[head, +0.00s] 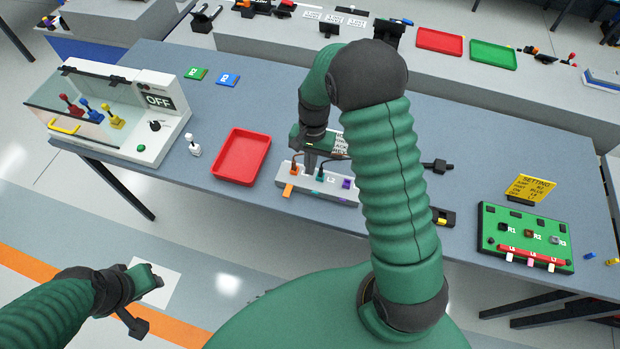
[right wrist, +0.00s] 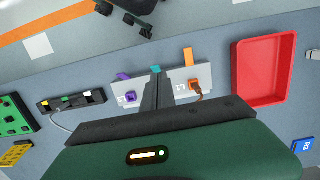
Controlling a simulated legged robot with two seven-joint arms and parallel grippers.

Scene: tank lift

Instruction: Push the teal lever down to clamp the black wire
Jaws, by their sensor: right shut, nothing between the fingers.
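The pale connector block (head: 332,192) lies on the table; it also shows in the right wrist view (right wrist: 203,73). The teal lever (right wrist: 155,70) is at its front edge between an orange lever (right wrist: 188,57) and a purple lever (right wrist: 124,76). My right gripper (head: 310,168) points down over the block. Its shut, empty fingers (right wrist: 157,76) end close to the teal lever; I cannot tell whether they touch. The fingers hide the middle socket in the wrist view. I cannot clearly make out the black wire. My left gripper (head: 152,280) hangs beyond the table's front edge, its jaws unclear.
A red tray (head: 241,157) lies left of the block. A white box with a clear cover (head: 160,128) is further left. A green board (head: 525,238) and a yellow sign (head: 531,189) stand at the right. My right arm covers part of the table.

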